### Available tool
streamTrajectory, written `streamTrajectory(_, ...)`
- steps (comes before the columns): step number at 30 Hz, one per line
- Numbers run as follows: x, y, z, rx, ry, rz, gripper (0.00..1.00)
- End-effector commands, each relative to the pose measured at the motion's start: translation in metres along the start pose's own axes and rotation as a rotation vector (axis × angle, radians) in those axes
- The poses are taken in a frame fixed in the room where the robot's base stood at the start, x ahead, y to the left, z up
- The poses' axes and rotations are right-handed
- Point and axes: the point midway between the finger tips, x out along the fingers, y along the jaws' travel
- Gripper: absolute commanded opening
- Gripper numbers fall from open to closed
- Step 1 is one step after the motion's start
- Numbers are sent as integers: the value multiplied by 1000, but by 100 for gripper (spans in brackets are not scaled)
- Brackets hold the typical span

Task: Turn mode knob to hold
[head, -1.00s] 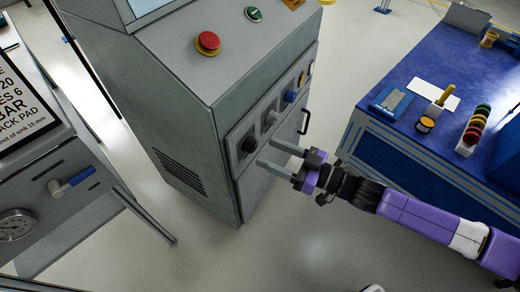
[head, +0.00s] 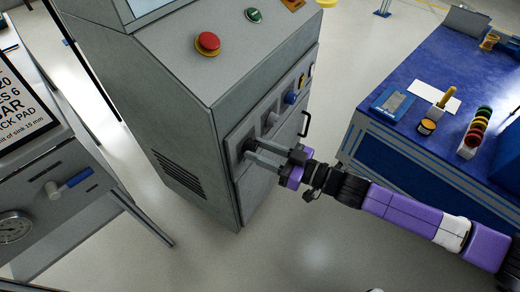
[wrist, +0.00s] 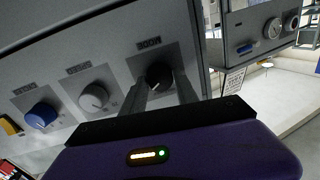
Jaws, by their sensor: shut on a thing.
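In the head view the knob (head: 249,146) is at the near end of the knob row, partly covered by the fingers. My gripper (wrist: 161,88) is shut on the black knob, with one finger on each side of it. In the head view my gripper (head: 256,151) reaches the panel from the right. The knob's pointer and the setting marks cannot be made out.
A grey knob (wrist: 94,98) and a blue knob (wrist: 41,116) sit beside the black one. A red button (head: 208,42) and a green button (head: 254,15) are on the cabinet top. A blue workbench (head: 420,75) stands at right.

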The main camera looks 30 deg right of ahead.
Motion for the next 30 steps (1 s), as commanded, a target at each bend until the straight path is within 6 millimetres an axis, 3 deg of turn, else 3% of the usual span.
streamTrajectory(11,0,-1,-3,-102,-8,0,0)
streamTrajectory(30,0,-2,-4,-571,-46,2,0)
